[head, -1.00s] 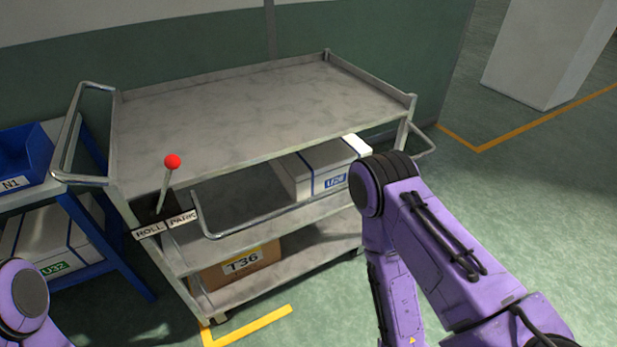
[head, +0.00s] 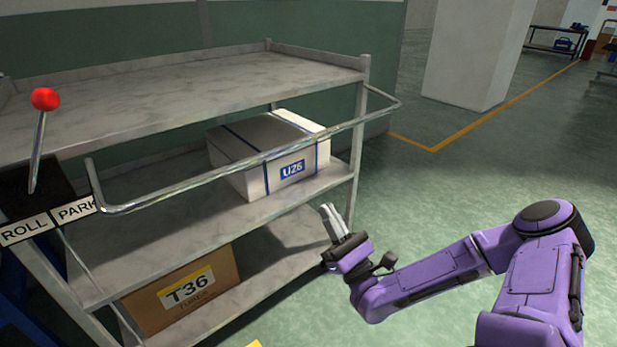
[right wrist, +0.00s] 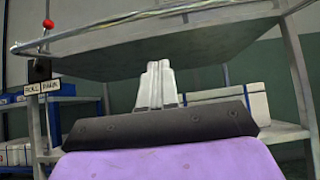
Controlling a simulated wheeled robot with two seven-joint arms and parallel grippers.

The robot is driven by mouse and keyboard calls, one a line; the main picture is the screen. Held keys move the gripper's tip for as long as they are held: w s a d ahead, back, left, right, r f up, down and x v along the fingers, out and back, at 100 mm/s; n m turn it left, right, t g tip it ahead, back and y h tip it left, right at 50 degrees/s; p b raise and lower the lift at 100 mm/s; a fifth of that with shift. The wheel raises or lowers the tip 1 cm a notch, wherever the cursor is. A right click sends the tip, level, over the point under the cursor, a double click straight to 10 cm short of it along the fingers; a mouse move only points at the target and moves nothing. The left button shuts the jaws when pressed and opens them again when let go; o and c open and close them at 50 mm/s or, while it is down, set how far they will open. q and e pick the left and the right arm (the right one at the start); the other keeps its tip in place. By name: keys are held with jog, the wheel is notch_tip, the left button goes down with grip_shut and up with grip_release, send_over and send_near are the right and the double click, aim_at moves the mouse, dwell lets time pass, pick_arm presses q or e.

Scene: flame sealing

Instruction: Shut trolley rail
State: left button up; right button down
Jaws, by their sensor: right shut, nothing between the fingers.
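The trolley rail (head: 250,160) is a thin metal bar along the front of the grey trolley (head: 355,140). Its right end curves back to the right front post. Its left end bends up beside the PARK plate, and the bar stands out from the shelves. It also shows across the top of the right wrist view (right wrist: 150,14). My right gripper (head: 329,208) is shut and empty, fingers pointing up, below the rail near the trolley's right front post. The pale fingers show in the right wrist view (right wrist: 158,66), apart from the rail. My left gripper is out of view.
A red-knobbed lever (head: 40,125) stands at the left by the ROLL/PARK plate (head: 45,222). A white box U26 (head: 290,175) sits on the middle shelf, a brown box T36 (head: 190,290) on the lowest. Open floor (head: 430,190) lies to the right.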

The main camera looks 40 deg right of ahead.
jog(key=s+r+p+x, duration=0.1)
jog(key=s+r+x, duration=0.1)
jog(key=x, duration=1)
jog(key=shift+p, duration=0.35)
jog(key=shift+r+y, duration=0.1)
jog(key=shift+y, duration=0.2)
